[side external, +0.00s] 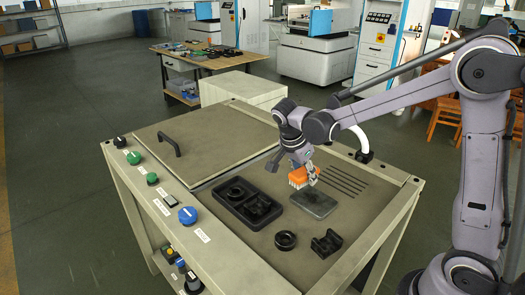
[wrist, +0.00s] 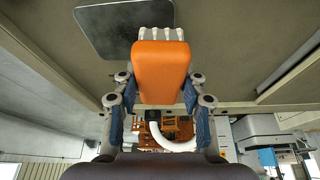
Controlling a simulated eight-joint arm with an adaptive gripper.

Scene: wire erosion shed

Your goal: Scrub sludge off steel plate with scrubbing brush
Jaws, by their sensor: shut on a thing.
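The scrubbing brush (side external: 299,177) has an orange body and pale bristles. My gripper (side external: 311,176) is shut on it and holds it over the bench top, just left of and above the steel plate (side external: 316,205). In the wrist view the brush (wrist: 161,72) sits between the two fingers of my gripper (wrist: 160,98), with its bristles at the far end. The dark grey plate (wrist: 106,30) lies flat, partly hidden behind the brush. I cannot tell whether the bristles touch the plate. Sludge cannot be made out clearly on it.
A black tray (side external: 225,204) with round parts lies left of the plate. A black ring (side external: 285,240) and a black block (side external: 326,243) lie in front. Slots (side external: 345,180) and a white curved hose (side external: 361,141) are behind. A lid with a handle (side external: 169,144) covers the left side.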

